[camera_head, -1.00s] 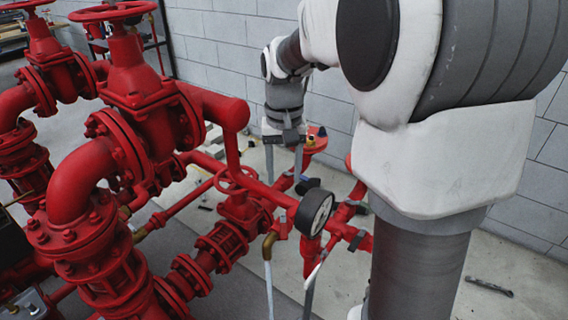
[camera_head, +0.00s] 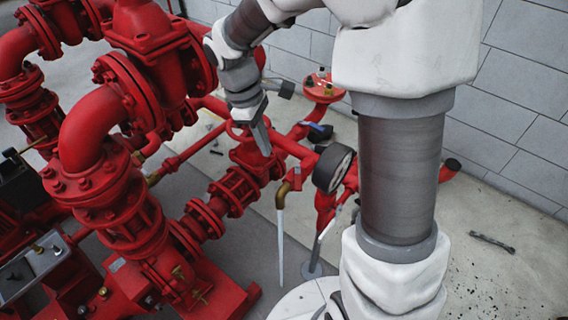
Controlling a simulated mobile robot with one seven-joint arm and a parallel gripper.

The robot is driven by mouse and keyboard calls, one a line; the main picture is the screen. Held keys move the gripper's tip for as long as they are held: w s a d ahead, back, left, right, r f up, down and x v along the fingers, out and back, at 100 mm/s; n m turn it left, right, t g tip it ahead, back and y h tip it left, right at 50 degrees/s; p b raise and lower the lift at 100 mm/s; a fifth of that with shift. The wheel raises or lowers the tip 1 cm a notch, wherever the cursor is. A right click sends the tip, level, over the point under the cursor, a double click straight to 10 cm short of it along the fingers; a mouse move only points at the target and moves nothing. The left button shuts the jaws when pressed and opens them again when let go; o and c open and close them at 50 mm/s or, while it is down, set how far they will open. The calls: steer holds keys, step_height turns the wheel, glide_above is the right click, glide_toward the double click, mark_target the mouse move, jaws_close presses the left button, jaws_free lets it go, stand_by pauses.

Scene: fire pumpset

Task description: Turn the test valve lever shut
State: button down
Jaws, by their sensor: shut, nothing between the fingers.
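A short blue lever (camera_head: 319,130) lies on the red pipework, behind and above the pressure gauge; I cannot tell for sure that it is the test valve lever. A brass elbow (camera_head: 283,192) lies left of the gauge, with a pale thin streak (camera_head: 280,245) hanging straight down from its mouth. My gripper (camera_head: 264,145) is shut and empty. It points down over the red pipes, left of the blue lever and above the brass elbow, apart from the lever. Whether its tips touch the pipe behind them is unclear.
The round gauge (camera_head: 333,168) stands beside my arm, which hides pipework on the right. Large red flanged pipes (camera_head: 95,135) fill the left. A grey block wall (camera_head: 515,100) stands behind; the right floor is mostly clear.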

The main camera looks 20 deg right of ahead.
mark_target(298, 177)
steer(key=d+f+n, duration=0.1)
steer(key=f, duration=0.2)
steer(key=s+d+f+n+b, duration=0.1)
steer(key=f, duration=0.3)
steer(key=d+f+n+b, duration=0.1)
steer(key=f, duration=0.3)
steer(key=shift+s+d, duration=0.15)
steer(key=shift+d, duration=0.1)
steer(key=shift+s+d, duration=0.15)
steer(key=shift+d, duration=0.3)
